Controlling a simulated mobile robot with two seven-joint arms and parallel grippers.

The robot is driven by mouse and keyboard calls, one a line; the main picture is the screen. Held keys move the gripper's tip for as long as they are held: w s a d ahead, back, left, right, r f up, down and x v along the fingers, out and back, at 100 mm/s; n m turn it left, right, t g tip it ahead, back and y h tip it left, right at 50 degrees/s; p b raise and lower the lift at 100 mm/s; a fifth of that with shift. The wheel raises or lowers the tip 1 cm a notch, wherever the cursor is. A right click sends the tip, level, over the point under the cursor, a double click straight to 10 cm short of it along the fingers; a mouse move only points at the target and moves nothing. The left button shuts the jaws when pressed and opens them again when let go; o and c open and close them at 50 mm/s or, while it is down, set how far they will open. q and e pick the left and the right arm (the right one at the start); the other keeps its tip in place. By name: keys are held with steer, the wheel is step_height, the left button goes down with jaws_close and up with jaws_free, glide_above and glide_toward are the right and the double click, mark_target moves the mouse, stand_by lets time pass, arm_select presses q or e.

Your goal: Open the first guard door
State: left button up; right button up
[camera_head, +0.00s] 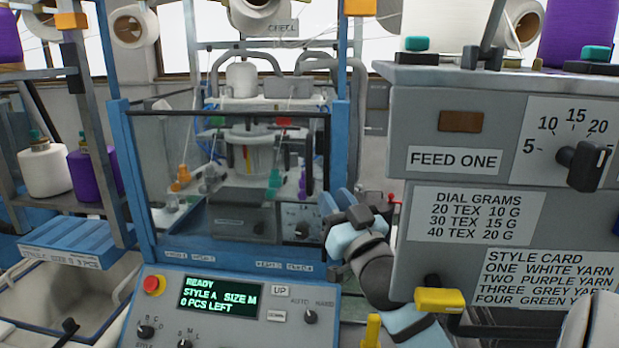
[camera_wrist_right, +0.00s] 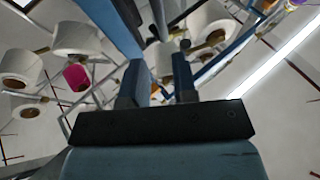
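The first guard door (camera_head: 170,150) is a clear panel with a dark rim in a blue frame, at the front of the knitting machine in the head view. It appears shut. A dark upright bar (camera_head: 312,150) runs along its right side. My right gripper (camera_head: 350,206) is just right of the door's lower right part, apart from that bar as far as I can tell. In the right wrist view its two fingers (camera_wrist_right: 158,88) stand apart with nothing gripped between them. My left gripper is not in view.
A control panel (camera_head: 245,318) with a red button (camera_head: 153,284) stands below the door. A grey feed cabinet (camera_head: 445,130) with a dial (camera_head: 582,163) and a yellow handle (camera_head: 438,300) crowds my right arm. Yarn cones (camera_head: 43,168) stand on a left rack.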

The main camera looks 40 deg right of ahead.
mark_target(311, 165)
steer(key=p+x, duration=0.2)
steer(key=x, duration=0.8)
steer(key=shift+w+r+p, duration=0.15)
steer(key=shift+p, duration=0.15)
steer(key=shift+w+d, duration=0.1)
steer(key=shift+w, duration=0.25)
steer(key=c, duration=0.4)
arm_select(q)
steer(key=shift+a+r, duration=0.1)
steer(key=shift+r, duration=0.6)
arm_select(e)
jaws_close()
